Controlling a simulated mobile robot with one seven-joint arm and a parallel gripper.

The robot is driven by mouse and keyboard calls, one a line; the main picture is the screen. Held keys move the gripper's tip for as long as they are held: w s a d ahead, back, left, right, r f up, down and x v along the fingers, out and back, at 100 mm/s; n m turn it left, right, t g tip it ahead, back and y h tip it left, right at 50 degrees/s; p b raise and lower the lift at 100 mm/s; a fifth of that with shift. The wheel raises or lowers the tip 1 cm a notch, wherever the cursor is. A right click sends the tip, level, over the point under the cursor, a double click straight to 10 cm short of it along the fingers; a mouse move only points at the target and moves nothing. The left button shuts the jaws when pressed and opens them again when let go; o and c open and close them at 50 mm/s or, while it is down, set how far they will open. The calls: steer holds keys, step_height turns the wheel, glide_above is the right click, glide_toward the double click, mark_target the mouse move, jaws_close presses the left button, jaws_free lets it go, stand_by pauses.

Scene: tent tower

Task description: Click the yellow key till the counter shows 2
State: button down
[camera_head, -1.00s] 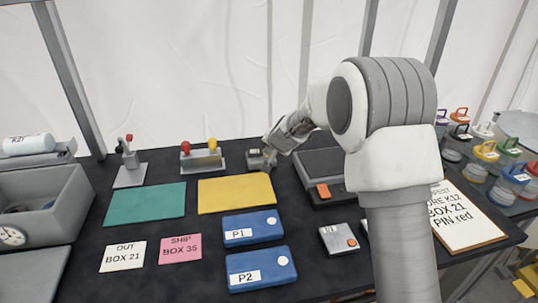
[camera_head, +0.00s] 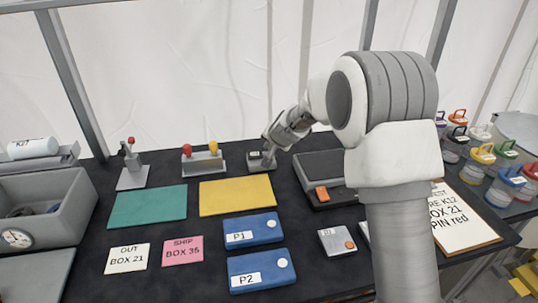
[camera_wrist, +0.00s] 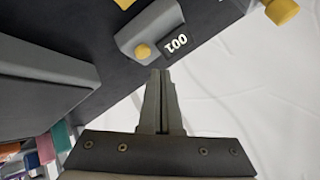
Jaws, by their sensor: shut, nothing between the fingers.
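The grey counter device (camera_wrist: 136,28) shows in the wrist view with a round yellow key (camera_wrist: 143,50) on it. Its black display (camera_wrist: 175,43) appears upside down there and seems to read 001. My gripper (camera_wrist: 160,75) is shut and empty, its tips apart from the key in the picture. In the head view the counter device (camera_head: 262,165) stands at the back of the table, partly hidden by my gripper (camera_head: 268,152), which is just above it. The key and digits cannot be made out there.
A stand with red and yellow knobs (camera_head: 203,162) is left of the counter. A dark grey box with an orange tab (camera_head: 318,165) is close on its right. A yellow mat (camera_head: 237,195) lies in front. The white tent wall (camera_head: 220,70) is behind.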

step_height(320, 180, up, 4)
steer(key=p, duration=0.2)
steer(key=shift+p, duration=0.35)
stand_by(0.7)
steer(key=shift+d, duration=0.1)
stand_by(1.4)
